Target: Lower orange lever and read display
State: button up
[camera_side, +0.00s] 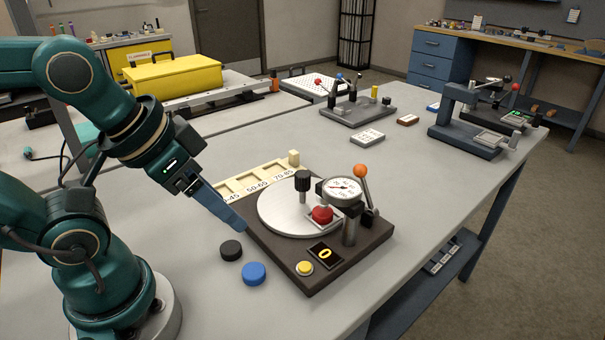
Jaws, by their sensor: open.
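The orange lever (360,171) has a round orange knob on a thin rod. The knob is up, and the rod rises from a dark pivot on the right of the dark test base (318,284). The display (325,253) on the base's front shows an amber 0. A round dial gauge (340,189) stands on a post left of the lever. A red round piece (322,214) sits below the gauge on a small square plate. My gripper (238,226) is open, at the base's left edge, pointing down and right, well apart from the lever. Its finger gap is hard to see.
A round white plate (275,222) with a black knob (302,180) is on the base. A yellow button (304,268) is near the display. A black disc (231,250) and blue disc (254,273) lie left. A labelled tray (226,183) stands behind.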

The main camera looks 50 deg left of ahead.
jog(key=shift+c, duration=0.3)
jog(key=w+a+r+m+t, duration=0.1)
jog(key=w+r+m, duration=0.55)
jog(key=m, duration=0.45)
jog(key=m+g+y, duration=0.1)
jog(key=m+y, duration=0.1)
jog(key=m, duration=1.2)
send_over(360, 167)
jog(key=s+a, duration=0.1)
jog(key=s, duration=0.2)
notch_tip(360, 167, down, 3)
jog(key=shift+m+g, duration=0.3)
jog(key=shift+m, duration=0.5)
jog(key=w+f, duration=0.1)
jog(key=f, duration=0.1)
jog(key=w+f, duration=0.1)
jog(key=f, duration=0.1)
jog(key=shift+w+d, duration=0.25)
jog(key=shift+w, duration=0.1)
jog(key=f, duration=0.4)
jog(key=shift+d+g, duration=0.3)
jog(key=shift+g, duration=0.1)
jog(key=shift+x, duration=2.45)
